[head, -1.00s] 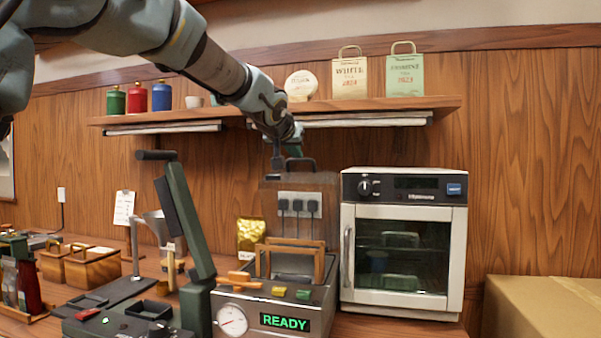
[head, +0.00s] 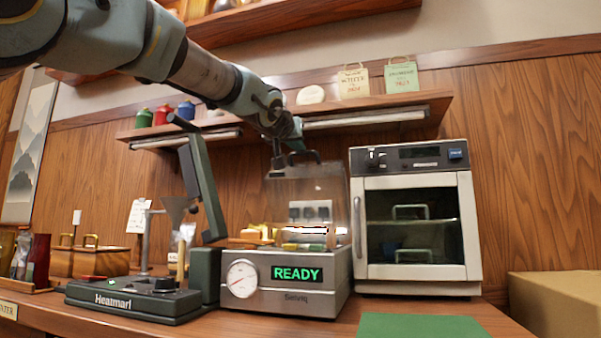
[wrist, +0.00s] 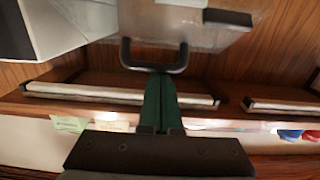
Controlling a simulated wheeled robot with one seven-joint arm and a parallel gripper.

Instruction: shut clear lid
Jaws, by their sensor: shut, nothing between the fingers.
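The clear lid (head: 285,188) stands raised over the back of the grey steel machine (head: 302,300), which shows a lit READY sign. The lid is see-through, with a black handle (head: 305,157) at its top edge. The lid's clear panel (wrist: 175,25) also shows there.
A white oven (head: 415,280) stands close on the right. A dark green press (head: 130,300) with a raised arm stands close on the left. A wooden shelf (head: 390,115) runs above and behind. A green mat (head: 420,325) lies at front right, near a cardboard box (head: 560,305).

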